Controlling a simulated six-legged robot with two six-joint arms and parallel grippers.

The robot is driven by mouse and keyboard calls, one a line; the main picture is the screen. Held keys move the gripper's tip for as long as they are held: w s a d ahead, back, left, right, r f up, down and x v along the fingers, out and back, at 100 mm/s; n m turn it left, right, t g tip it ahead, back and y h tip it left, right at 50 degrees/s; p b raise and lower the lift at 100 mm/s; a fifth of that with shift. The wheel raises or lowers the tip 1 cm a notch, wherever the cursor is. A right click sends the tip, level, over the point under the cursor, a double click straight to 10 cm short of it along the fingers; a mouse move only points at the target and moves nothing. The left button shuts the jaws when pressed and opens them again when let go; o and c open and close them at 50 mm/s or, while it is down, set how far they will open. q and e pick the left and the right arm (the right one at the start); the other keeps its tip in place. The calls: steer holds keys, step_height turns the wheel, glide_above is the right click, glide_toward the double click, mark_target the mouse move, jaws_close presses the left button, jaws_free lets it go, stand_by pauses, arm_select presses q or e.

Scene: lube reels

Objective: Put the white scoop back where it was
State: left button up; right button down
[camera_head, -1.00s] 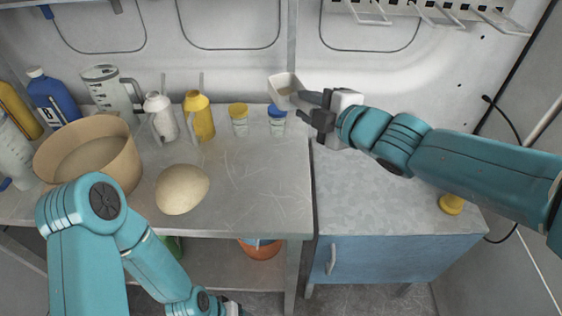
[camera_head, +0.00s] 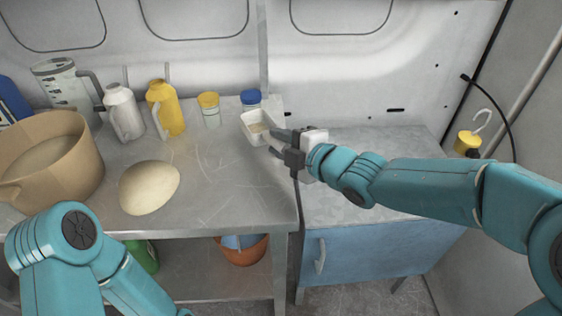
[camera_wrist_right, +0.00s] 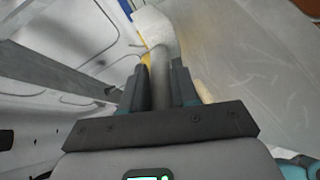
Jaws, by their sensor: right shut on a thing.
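The white scoop (camera_head: 257,129) is a small open-topped box with something tan inside, held at the right end of the metal table. My right gripper (camera_head: 280,143) is shut on its handle. In the right wrist view the grey handle (camera_wrist_right: 160,80) runs between the two fingers (camera_wrist_right: 160,92), with the white scoop (camera_wrist_right: 154,25) beyond them. I cannot tell whether the scoop touches the table top. My left arm comes in at the lower left, and its gripper is out of the picture.
The metal table (camera_head: 225,190) holds a cardboard-coloured tub (camera_head: 75,160), a pale round lump (camera_head: 149,187), a white can (camera_head: 123,112), a yellow can (camera_head: 165,108), a yellow-lidded jar (camera_head: 209,109) and a blue-lidded jar (camera_head: 251,98). A blue cabinet (camera_head: 385,255) stands to the right, its top mostly clear.

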step_height(320, 180, down, 4)
steer(key=shift+f, duration=0.1)
steer(key=shift+f+b, duration=0.15)
steer(key=shift+b, duration=0.25)
steer(key=c, duration=0.9)
jaws_free()
steer(key=shift+o, duration=0.2)
